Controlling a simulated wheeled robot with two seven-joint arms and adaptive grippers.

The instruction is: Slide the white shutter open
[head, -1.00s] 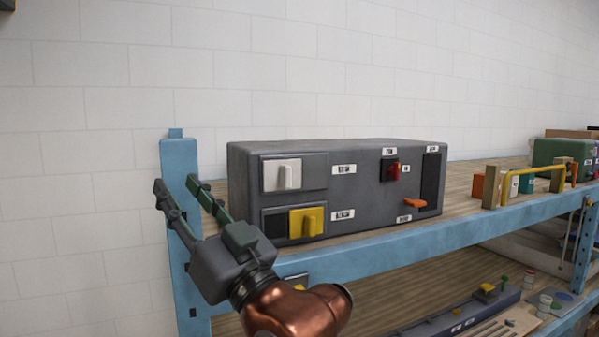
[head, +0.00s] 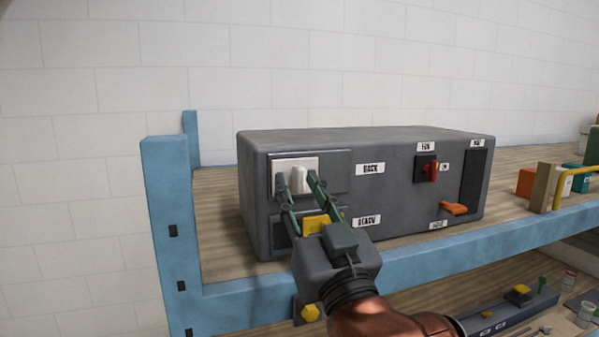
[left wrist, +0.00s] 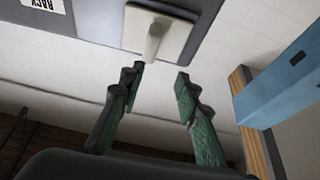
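The white shutter (head: 284,166) sits at the left end of its track, in the upper left of the grey box's (head: 400,150) front. Its raised white handle (head: 299,180) faces me. In the left wrist view the shutter (left wrist: 176,32) and its handle (left wrist: 154,40) are at the top, just beyond the fingertips. My left gripper (head: 296,178) is open in front of the shutter, its green fingers pointing at the handle with nothing between them. The fingers (left wrist: 160,72) look apart from the handle in the wrist view. My right gripper is not seen.
A yellow shutter (head: 322,223) lies below, partly hidden by my left gripper. A red switch (head: 432,169) and an orange lever (head: 454,208) are further right. The blue shelf post (head: 172,220) stands to the left; a yellow rail (head: 565,185) is at the far right.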

